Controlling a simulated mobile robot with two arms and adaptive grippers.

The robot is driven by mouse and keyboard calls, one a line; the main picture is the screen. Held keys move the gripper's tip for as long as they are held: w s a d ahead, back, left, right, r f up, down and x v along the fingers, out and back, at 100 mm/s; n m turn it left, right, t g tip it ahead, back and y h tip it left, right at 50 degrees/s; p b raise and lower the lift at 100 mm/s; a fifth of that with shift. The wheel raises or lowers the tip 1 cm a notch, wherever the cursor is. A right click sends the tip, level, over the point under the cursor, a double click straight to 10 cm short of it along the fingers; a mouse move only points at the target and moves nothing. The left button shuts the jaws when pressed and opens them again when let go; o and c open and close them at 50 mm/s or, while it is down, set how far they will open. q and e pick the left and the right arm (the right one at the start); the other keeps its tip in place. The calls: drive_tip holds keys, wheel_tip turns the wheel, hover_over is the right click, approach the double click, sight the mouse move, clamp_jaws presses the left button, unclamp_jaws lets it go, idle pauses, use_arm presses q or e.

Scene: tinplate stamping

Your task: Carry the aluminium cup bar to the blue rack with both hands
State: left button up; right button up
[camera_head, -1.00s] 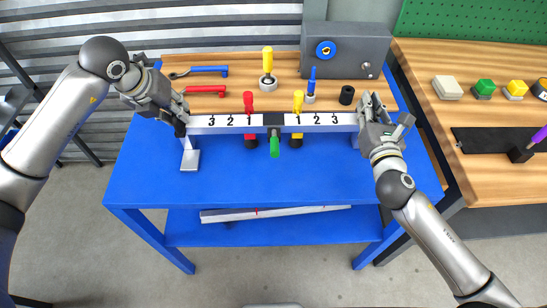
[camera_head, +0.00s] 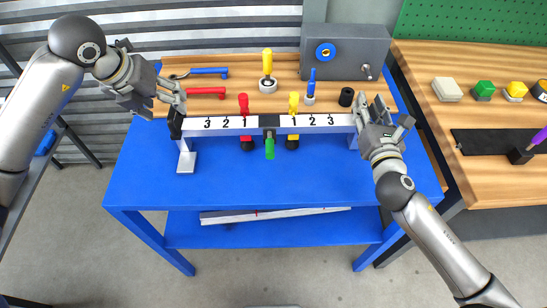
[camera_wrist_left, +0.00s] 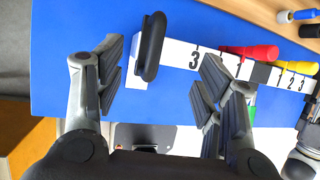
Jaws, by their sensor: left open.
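The aluminium cup bar (camera_head: 218,123), a long white bar with printed numbers, lies level across the blue bench (camera_head: 260,181). A black upright handle (camera_head: 176,124) is at its left end; it also shows in the left wrist view (camera_wrist_left: 150,46).
A wooden board (camera_head: 225,89) with blue and red levers (camera_head: 206,91) and a grey box (camera_head: 344,51) stands behind the bar. The bench's lower shelf holds a long white strip (camera_head: 272,215). A wooden bench (camera_head: 490,185) is at right. Free blue surface lies in front.

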use_arm(q)
drive_tip(key=v, duration=0.6)
drive_tip(key=shift+r, duration=0.25)
use_arm(e)
drive_tip(key=shift+r, duration=0.15)
use_arm(q)
drive_tip(key=shift+s+a, duration=0.1)
drive_tip(key=shift+a, duration=0.05)
use_arm(e)
drive_tip(key=o, duration=0.8)
drive_tip(key=shift+a, duration=0.1)
drive_tip(key=shift+c, duration=0.2)
drive_tip(key=shift+s, duration=0.15)
drive_tip(key=shift+s, duration=0.3)
drive_tip(key=s, duration=1.1)
